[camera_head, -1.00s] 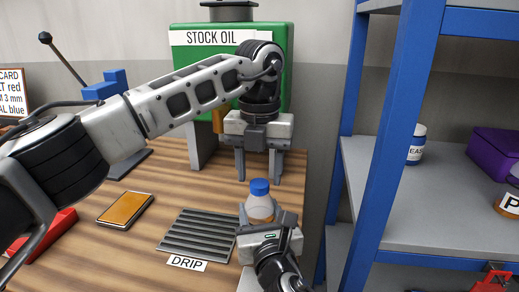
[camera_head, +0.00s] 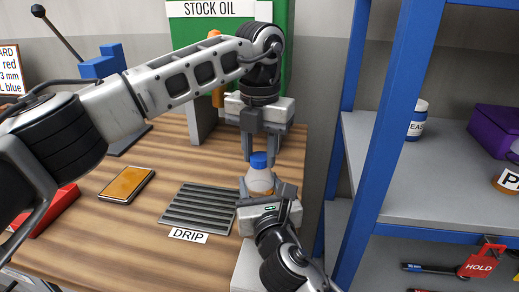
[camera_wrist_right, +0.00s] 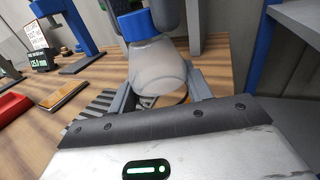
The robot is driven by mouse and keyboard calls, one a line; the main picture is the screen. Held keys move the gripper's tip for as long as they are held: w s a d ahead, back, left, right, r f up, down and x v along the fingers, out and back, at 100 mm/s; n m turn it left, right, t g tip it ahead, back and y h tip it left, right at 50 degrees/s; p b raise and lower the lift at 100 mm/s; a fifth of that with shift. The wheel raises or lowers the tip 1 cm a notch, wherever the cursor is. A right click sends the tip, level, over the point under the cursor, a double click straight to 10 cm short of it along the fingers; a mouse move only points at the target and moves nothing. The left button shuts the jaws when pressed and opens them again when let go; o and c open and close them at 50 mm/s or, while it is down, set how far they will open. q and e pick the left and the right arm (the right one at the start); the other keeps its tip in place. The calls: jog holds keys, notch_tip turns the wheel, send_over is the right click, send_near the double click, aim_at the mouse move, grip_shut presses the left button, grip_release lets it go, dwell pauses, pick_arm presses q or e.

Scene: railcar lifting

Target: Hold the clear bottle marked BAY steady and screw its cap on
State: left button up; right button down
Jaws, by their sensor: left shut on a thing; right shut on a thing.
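The bottle (camera_wrist_right: 157,68) and cap (camera_wrist_right: 136,24) also show in the right wrist view. No BAY marking is visible from here. My right gripper (camera_head: 259,192) is shut on the bottle's body from the near side. My left gripper (camera_head: 261,154) points down from above and is shut on the cap. How far the cap is threaded cannot be told.
A slatted drip tray (camera_head: 199,207) and an orange-topped pad (camera_head: 126,184) lie to the left. The green STOCK OIL tank (camera_head: 227,40) stands behind. A blue-framed shelf (camera_head: 380,130) rises close on the right. A red HOLD tag (camera_head: 481,264) hangs there.

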pick_arm(q)
jog(key=m, duration=0.6)
jog(key=o, duration=1.2)
jog(key=shift+c, duration=0.2)
jog(key=shift+r, duration=0.15)
notch_tip(320, 180, up, 12)
pick_arm(e)
jog(key=c, duration=0.6)
grip_release()
jog(key=shift+o, duration=0.2)
